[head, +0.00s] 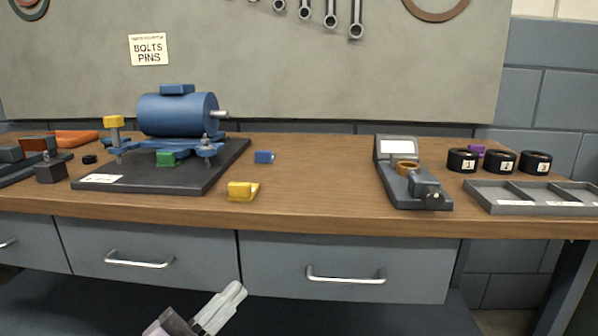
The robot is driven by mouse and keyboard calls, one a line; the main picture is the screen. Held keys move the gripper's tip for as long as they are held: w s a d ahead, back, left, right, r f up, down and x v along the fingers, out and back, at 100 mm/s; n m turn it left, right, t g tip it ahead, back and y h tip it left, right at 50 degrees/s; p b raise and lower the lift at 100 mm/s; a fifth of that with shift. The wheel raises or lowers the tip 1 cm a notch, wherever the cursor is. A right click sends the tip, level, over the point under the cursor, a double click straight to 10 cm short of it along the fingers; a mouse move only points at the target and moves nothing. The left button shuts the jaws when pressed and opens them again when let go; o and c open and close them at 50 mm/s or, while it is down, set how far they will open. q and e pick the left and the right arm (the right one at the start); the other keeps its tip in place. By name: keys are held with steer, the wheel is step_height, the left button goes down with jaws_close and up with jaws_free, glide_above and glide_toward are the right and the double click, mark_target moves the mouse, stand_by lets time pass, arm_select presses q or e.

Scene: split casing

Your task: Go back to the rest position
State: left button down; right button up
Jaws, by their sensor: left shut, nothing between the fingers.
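My left gripper (232,295) is at the bottom of the head view, low in front of the drawers and below the bench top. Its light fingers lie together with nothing between them. It touches none of the things on the bench. My right gripper is not in view. On the wooden bench (320,200), a blue motor-like casing (178,115) stands on a dark base plate (190,178). A yellow block (241,190) lies at the front of the bench, and a small blue block (264,157) lies behind it.
A grey device (420,190) with a brown ring stands right of centre. Black numbered rings (500,161) sit behind a grey divided tray (510,208) at the right. Drawer handles (345,280) stick out below the bench edge. The bench middle is clear.

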arm_select(q)
steer(key=s+a+f+n+g+y, duration=0.2)
steer(key=s+f+n+y, duration=0.25)
steer(key=f, duration=0.35)
steer(key=s+a+f+n+g+y, duration=0.1)
steer(key=s+a+f+n+y, duration=0.15)
steer(key=f+n, duration=0.45)
steer(key=s+a+f+n+g+y, duration=0.1)
steer(key=s+f+n+g+y, duration=0.1)
steer(key=s+f+n+y, duration=0.45)
steer(key=s+a+r+g+p, duration=0.1)
steer(key=a+r+p, duration=0.4)
steer(key=r+p, duration=0.6)
steer(key=s+p, duration=0.1)
steer(key=p, duration=1.2)
steer(key=shift+r+m, duration=0.4)
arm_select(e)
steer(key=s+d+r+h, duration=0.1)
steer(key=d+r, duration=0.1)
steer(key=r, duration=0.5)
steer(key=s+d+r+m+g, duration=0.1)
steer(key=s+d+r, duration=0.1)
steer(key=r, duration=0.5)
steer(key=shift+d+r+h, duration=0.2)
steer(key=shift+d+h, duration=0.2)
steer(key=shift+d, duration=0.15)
